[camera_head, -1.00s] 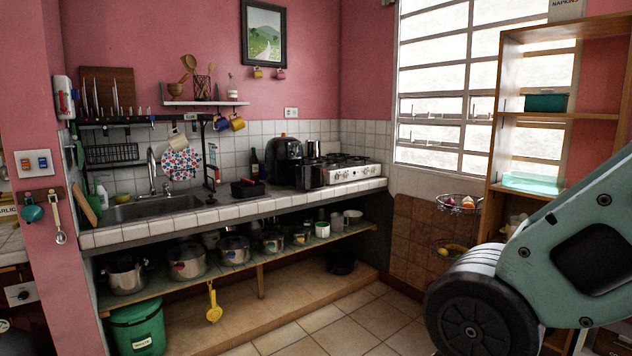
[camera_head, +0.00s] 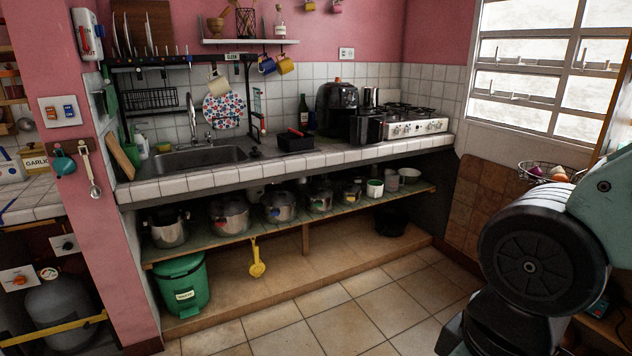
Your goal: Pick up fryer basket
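A dark, box-shaped piece that looks like the fryer basket (camera_head: 366,127) stands on the tiled counter, at the front right of the black air fryer (camera_head: 336,106). Its handle and inside cannot be made out. My arm fills the lower right of the head view, well in front of the counter and apart from the basket. My gripper's fingers do not show.
The tiled counter (camera_head: 190,186) holds a sink (camera_head: 198,160), a black tray (camera_head: 296,142), a bottle (camera_head: 303,110) and a stove (camera_head: 415,122). Pots line the shelf (camera_head: 330,206) below. A green bin (camera_head: 182,286) stands at lower left. The floor (camera_head: 350,304) before the counter is clear.

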